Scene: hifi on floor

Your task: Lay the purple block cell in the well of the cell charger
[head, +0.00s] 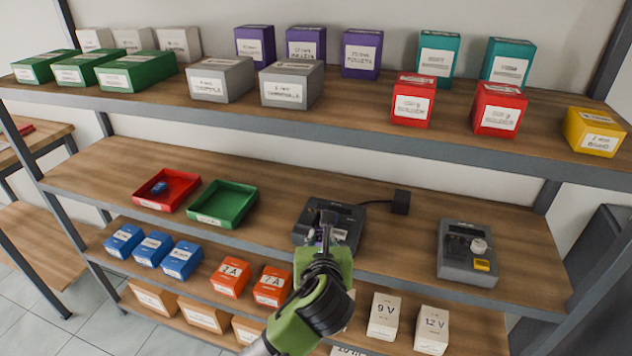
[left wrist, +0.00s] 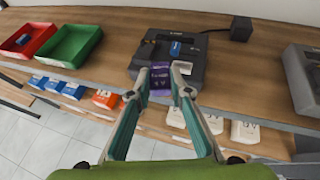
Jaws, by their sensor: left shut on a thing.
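The dark grey cell charger (head: 351,214) sits on the middle shelf and also shows in the left wrist view (left wrist: 195,63), with a small blue patch (left wrist: 175,48) on its top. My left gripper (head: 325,228) comes in over the charger's front. In the left wrist view its fingertips (left wrist: 161,82) are shut on the purple block cell (left wrist: 160,78), at the charger's near edge. Whether the cell touches the charger I cannot tell. The well is not clearly seen. My right gripper is in neither view.
A red tray (head: 186,183) with small blue items and a green tray (head: 245,194) stand left of the charger. A black adapter (head: 401,202) lies behind right on a cable. A grey device with a white knob (head: 479,246) stands right. An upper shelf with boxes hangs above.

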